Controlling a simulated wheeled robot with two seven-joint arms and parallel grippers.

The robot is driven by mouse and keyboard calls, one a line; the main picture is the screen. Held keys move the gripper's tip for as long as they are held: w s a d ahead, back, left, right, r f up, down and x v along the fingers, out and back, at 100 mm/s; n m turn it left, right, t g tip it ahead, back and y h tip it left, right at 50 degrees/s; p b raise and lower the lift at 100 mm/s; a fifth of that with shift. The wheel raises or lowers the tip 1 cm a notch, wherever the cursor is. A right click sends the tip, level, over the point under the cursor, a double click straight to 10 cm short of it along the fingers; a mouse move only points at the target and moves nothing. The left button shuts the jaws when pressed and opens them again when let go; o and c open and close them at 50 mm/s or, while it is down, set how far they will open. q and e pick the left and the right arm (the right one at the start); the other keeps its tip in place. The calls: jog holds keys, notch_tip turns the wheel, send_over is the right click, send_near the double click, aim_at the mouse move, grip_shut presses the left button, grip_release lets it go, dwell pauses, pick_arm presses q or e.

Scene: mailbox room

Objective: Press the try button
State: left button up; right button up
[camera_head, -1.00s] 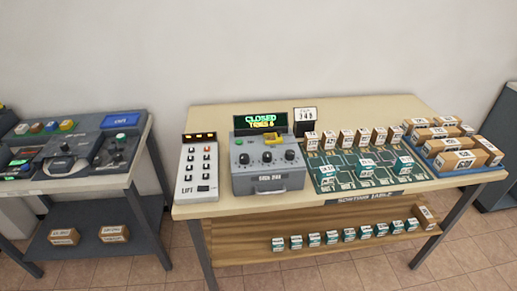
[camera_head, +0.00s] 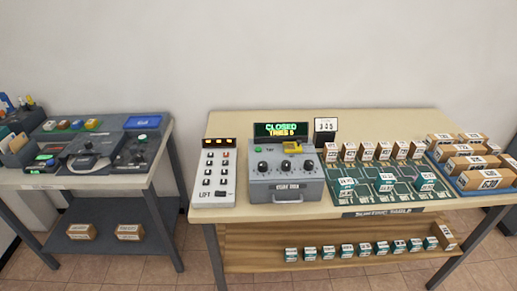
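A grey lock box (camera_head: 286,186) with a front handle stands on the wooden sorting table (camera_head: 225,124). Its top panel carries a small green button (camera_head: 258,150) at the left, beside a small label that seems to read TRY. Three dark knobs sit in a row below, and a yellow piece (camera_head: 292,147) lies at the upper right of the panel. The display (camera_head: 283,130) behind it reads CLOSED and a tries count, apparently 5. Neither of my grippers is in view.
A white LIFT keypad (camera_head: 214,178) stands left of the box. A number card (camera_head: 325,127) stands behind it at the right. A green board (camera_head: 385,182) with small boxes and a blue tray (camera_head: 486,191) of parcels are further right. A grey console table (camera_head: 175,165) is left.

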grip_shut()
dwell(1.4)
